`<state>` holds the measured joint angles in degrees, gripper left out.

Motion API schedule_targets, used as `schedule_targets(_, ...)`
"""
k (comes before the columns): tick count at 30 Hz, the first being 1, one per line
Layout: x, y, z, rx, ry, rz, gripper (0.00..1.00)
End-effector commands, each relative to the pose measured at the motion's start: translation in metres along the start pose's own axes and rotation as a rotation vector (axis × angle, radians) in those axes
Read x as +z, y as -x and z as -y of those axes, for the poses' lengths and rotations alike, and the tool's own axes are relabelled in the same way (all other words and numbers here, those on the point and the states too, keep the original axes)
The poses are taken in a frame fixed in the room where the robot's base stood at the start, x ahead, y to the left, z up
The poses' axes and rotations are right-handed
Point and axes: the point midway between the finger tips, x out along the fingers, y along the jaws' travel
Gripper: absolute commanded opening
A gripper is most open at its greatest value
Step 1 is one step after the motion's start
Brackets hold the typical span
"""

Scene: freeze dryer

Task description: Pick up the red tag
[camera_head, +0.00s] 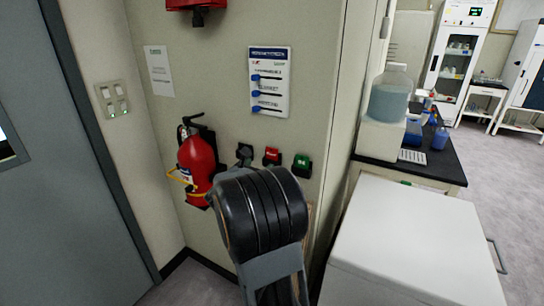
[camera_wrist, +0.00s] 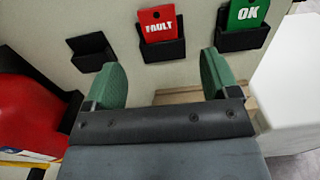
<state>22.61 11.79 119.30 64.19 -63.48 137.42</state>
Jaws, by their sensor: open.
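The red tag (camera_wrist: 160,25), marked FAULT, stands in a black wall holder (camera_wrist: 163,50) at the top middle of the wrist view. In the head view the red tag (camera_head: 272,154) is small, on the wall just above my arm. My gripper (camera_wrist: 165,72) is open and empty, with its two green fingers apart below the red tag's holder. The fingers do not appear to touch the tag. In the head view my arm hides the gripper's fingers.
A green OK tag (camera_wrist: 248,13) sits in a holder to the right, and an empty black holder (camera_wrist: 91,51) is to the left. A red fire extinguisher (camera_head: 198,160) hangs left of the holders. A white cabinet (camera_head: 410,245) stands at the right.

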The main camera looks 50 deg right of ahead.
Motion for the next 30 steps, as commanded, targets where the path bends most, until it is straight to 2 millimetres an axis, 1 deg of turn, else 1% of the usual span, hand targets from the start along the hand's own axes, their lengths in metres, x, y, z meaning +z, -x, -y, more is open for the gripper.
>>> schedule_targets(1,0.001,-0.008,0.0,-0.003,0.001,-0.001,0.81)
schedule_targets(3,0.001,-0.017,0.0,0.0,0.002,0.0,0.81)
schedule_targets(6,0.001,-0.025,0.0,0.0,0.002,-0.001,0.81)
schedule_targets(11,0.002,-0.031,-0.001,0.002,0.002,0.0,0.81)
schedule_targets(17,0.008,-0.057,0.0,0.0,0.004,-0.001,0.81)
schedule_targets(21,0.006,-0.073,-0.001,0.002,0.002,0.0,0.81)
schedule_targets(24,0.005,-0.079,0.0,0.002,0.002,0.0,0.81)
schedule_targets(30,0.005,-0.081,-0.001,0.004,0.002,0.001,0.81)
